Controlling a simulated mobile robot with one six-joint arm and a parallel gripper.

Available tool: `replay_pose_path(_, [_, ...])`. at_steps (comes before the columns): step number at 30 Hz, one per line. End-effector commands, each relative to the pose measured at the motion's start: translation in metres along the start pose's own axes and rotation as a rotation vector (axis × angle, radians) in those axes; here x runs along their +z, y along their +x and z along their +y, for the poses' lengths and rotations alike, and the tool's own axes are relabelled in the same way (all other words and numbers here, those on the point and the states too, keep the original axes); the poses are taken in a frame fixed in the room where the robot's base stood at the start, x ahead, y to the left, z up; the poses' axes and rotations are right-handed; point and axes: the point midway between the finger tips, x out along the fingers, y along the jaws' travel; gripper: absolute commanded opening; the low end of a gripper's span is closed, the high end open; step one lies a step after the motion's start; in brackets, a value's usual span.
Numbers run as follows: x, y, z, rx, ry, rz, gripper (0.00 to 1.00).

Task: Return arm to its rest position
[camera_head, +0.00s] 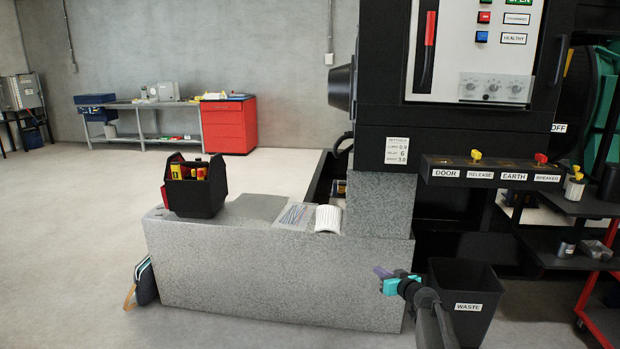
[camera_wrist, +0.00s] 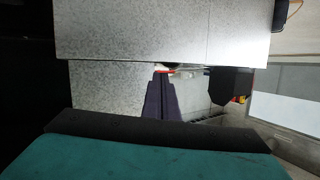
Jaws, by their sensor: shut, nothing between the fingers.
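My gripper (camera_head: 383,272) is low at the bottom right of the head view, in front of the grey speckled plinth (camera_head: 270,275) and left of the waste bin (camera_head: 463,315). Its teal body and dark purple fingers show there. In the wrist view my gripper's fingers (camera_wrist: 161,75) are together and point away from the camera. Nothing shows between them. The teal housing (camera_wrist: 150,160) fills the bottom of that view. The plinth (camera_wrist: 105,85) shows behind the fingers. I cannot tell the exact gap to it.
The dark cabinet has a labelled control shelf (camera_head: 490,173). A red-framed trolley (camera_head: 585,255) is at right. A small bag (camera_head: 145,282) leans at the plinth's left end. Open floor lies left.

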Motion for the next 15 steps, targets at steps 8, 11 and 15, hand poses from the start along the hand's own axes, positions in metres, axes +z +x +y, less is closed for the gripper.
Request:
replay_pose_path(8, [0.090, -0.016, -0.076, -0.101, 0.018, -0.204, 0.00])
replay_pose_path(11, [0.124, -0.026, -0.103, -0.135, 0.025, -0.282, 0.00])
replay_pose_path(15, [0.170, -0.048, -0.139, -0.182, 0.037, -0.397, 0.00])
